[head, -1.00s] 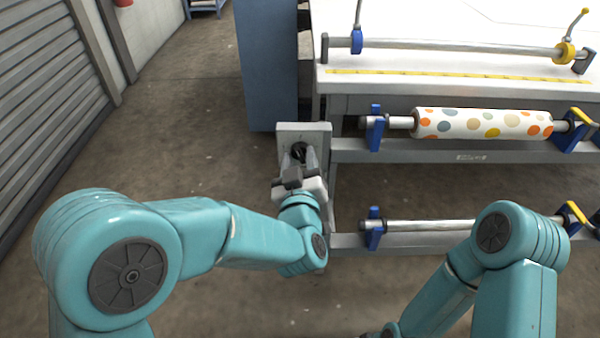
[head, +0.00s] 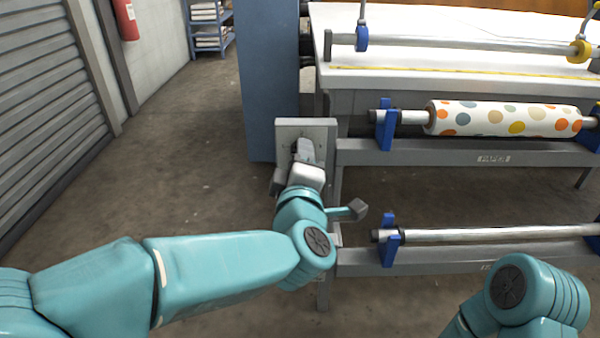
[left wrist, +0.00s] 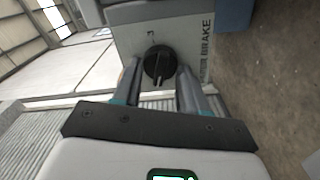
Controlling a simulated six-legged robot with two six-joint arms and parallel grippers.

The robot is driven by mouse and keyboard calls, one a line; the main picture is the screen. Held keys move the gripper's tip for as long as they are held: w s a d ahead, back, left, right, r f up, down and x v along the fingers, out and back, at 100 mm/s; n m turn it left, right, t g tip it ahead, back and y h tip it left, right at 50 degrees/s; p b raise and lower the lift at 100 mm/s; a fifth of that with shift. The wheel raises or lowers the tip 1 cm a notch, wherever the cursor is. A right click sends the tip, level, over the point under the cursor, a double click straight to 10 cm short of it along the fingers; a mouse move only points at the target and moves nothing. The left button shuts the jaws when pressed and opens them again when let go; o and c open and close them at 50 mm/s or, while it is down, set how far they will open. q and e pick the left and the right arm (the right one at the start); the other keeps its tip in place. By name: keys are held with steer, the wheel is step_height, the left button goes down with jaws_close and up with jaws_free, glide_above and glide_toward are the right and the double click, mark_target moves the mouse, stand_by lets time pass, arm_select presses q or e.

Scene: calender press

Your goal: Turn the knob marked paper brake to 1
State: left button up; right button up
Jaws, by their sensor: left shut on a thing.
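The paper brake knob (left wrist: 157,62) is black and round, on a light grey plate (left wrist: 125,40) with dark lettering that reads BRAKE clearly. The plate also shows in the head view (head: 322,130), at the left end of the machine frame. My left gripper (left wrist: 159,72) has its two fingers on either side of the knob and is shut on it. In the head view the left gripper (head: 303,150) hides the knob. My right gripper is out of view.
A spotted paper roll (head: 505,118) lies on a bar held by blue brackets (head: 385,130). A bare lower bar (head: 480,235) runs below it. A blue cabinet (head: 268,80) stands behind the plate. The floor at left is clear up to the shutter (head: 45,80).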

arm_select(q)
steer(key=shift+r+n+b, duration=0.1)
steer(key=shift+n+b, duration=0.55)
steer(key=shift+n, duration=0.15)
steer(key=shift+w, duration=0.1)
steer(key=o, duration=1)
steer(key=shift+o, duration=0.2)
